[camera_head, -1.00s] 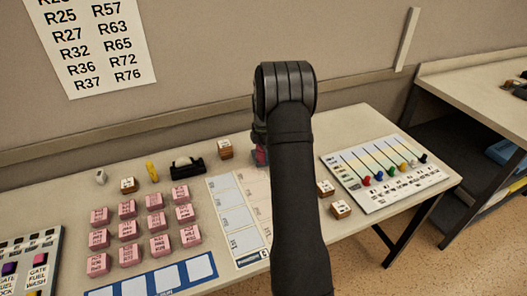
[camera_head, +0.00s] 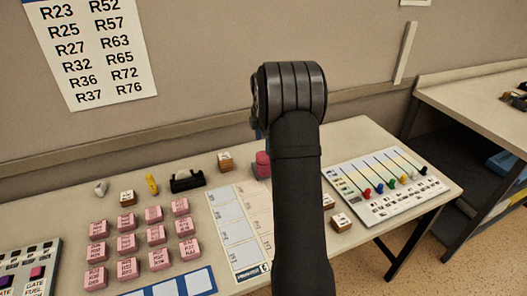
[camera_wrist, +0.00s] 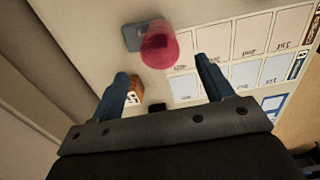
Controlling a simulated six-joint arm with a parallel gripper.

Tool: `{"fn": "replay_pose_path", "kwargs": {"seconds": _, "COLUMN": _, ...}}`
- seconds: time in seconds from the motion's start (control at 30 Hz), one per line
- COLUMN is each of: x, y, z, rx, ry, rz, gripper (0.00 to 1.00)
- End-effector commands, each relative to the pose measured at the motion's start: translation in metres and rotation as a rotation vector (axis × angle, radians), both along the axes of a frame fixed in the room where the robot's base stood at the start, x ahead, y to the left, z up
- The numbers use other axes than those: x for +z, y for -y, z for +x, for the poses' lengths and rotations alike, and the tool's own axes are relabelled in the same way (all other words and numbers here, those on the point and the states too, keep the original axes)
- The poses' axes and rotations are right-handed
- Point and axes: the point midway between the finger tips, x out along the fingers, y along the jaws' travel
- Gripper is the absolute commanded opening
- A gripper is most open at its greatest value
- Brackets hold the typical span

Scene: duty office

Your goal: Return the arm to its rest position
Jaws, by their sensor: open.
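My gripper (camera_wrist: 162,92) shows in the wrist view with its two blue fingers apart and nothing between them. It is above the table (camera_head: 365,150). Beyond the fingertips stands a red-pink cylindrical thing (camera_wrist: 160,46) beside a grey pad; the gripper is apart from it. In the head view the pink thing (camera_head: 262,163) shows just left of my arm. My dark arm rises through the middle of the head view and hides most of the gripper and part of the table.
Several pink blocks (camera_head: 154,214) stand in rows at the left. A slider board (camera_head: 385,180) lies at the right. The wall with a number sheet (camera_head: 95,50) rises behind.

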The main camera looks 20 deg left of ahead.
Motion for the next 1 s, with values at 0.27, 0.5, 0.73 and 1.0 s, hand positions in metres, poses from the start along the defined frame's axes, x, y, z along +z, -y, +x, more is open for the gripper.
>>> {"fn": "replay_pose_path", "kwargs": {"seconds": 0.27, "x": 0.011, "y": 0.0, "z": 0.0, "rx": 0.0, "ry": -0.001, "rz": -0.001, "gripper": 0.73}}
{"fn": "replay_pose_path", "kwargs": {"seconds": 0.5, "x": 0.009, "y": 0.0, "z": 0.0, "rx": 0.0, "ry": -0.001, "rz": -0.001, "gripper": 0.73}}
{"fn": "replay_pose_path", "kwargs": {"seconds": 0.73, "x": -0.014, "y": 0.0, "z": -0.001, "rx": 0.0, "ry": -0.003, "rz": -0.001, "gripper": 0.73}}
{"fn": "replay_pose_path", "kwargs": {"seconds": 1.0, "x": -0.068, "y": 0.0, "z": -0.001, "rx": 0.0, "ry": -0.003, "rz": -0.001, "gripper": 0.73}}
